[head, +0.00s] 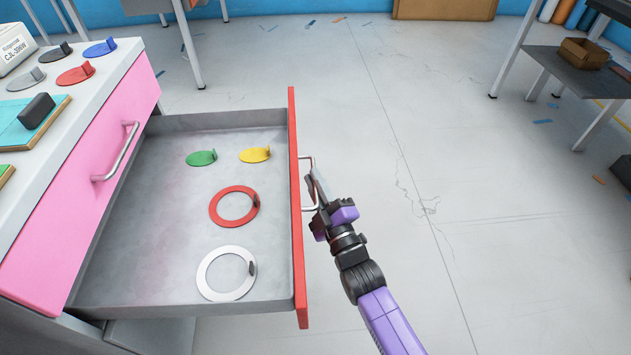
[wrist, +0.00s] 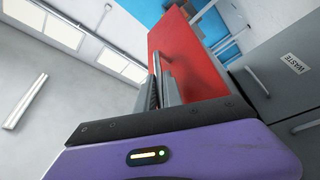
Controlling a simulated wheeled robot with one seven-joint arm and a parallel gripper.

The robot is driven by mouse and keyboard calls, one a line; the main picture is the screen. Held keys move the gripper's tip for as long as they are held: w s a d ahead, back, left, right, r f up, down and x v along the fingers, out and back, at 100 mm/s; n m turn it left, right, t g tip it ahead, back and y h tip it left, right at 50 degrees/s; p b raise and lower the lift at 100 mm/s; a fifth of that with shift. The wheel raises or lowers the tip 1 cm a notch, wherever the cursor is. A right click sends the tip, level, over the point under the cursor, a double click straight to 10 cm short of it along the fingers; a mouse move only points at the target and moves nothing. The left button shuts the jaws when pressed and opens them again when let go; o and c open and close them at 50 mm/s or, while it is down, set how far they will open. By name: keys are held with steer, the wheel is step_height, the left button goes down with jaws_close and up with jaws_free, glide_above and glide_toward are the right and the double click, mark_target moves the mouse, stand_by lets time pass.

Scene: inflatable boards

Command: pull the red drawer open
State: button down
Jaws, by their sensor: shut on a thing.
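The red drawer (head: 299,230) stands pulled well out of the cabinet, with its grey inside showing in the head view. Its red front also shows in the wrist view (wrist: 205,62). A metal bar handle (head: 308,158) is on the outer face of the front. My gripper (head: 314,187) is at the handle, on the right side of the front, and is shut on it. In the wrist view the fingers (wrist: 166,88) reach up to the red front. The exact contact on the handle is partly hidden by the fingers.
In the drawer lie a green disc (head: 201,158), a yellow disc (head: 255,154), a red ring (head: 234,206) and a white ring (head: 227,274). A pink drawer (head: 75,200) is shut under the white worktop.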

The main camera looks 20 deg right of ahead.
steer(key=shift+s+f, duration=0.1)
steer(key=shift+f, duration=0.05)
steer(key=c, duration=1.8)
jaws_free()
steer(key=shift+o, duration=0.2)
steer(key=p+v, duration=0.1)
steer(key=v, duration=0.6)
steer(key=shift+s+p, duration=0.3)
steer(key=shift+s, duration=0.1)
